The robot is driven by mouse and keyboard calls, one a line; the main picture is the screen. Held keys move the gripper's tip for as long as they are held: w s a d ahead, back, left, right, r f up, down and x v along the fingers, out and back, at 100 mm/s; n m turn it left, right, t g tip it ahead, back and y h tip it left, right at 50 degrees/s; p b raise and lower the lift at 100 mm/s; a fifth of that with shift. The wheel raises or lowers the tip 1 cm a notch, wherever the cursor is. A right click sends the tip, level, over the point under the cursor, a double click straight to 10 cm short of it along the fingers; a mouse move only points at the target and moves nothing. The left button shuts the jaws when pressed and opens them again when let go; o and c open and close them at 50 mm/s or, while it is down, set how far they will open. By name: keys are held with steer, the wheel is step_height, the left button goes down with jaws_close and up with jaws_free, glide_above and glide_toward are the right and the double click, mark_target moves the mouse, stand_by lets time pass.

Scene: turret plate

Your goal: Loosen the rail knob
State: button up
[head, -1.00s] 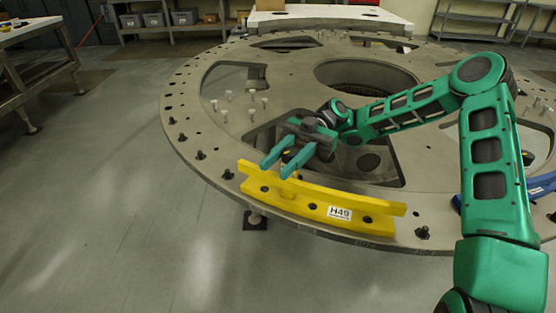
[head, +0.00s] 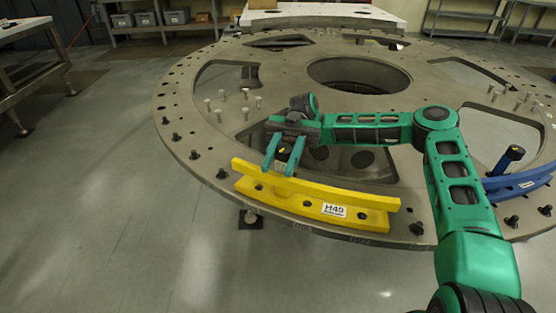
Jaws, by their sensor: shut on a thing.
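The yellow rail (head: 290,192), with an H49 label, lies along the near edge of the round plate. The rail knob (head: 284,154), dark with a bit of yellow showing, is between the fingers of my gripper (head: 279,169). My gripper is shut on it, with its green fingers pointing toward the near edge at the rail's left part. The fingers and wrist hide much of the knob and its lower part.
The large grey turret plate (head: 215,140) has cut-outs, a central hole and upright bolts. A workbench (head: 28,36) is at the far left. The floor at left is clear.

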steer(key=shift+d+n+h, duration=0.1)
steer(key=shift+n+h, duration=0.2)
steer(key=shift+h, duration=0.2)
stand_by(0.4)
steer(key=o, duration=1)
steer(key=shift+f, duration=0.1)
steer(key=shift+o, duration=0.2)
steer(key=shift+r, duration=0.2)
steer(key=shift+w+r, duration=0.15)
steer(key=shift+r, duration=1.75)
steer(key=s+a+r, duration=0.6)
steer(key=s+a, duration=0.1)
steer(key=s, duration=0.1)
steer(key=shift+s+a+r, duration=0.4)
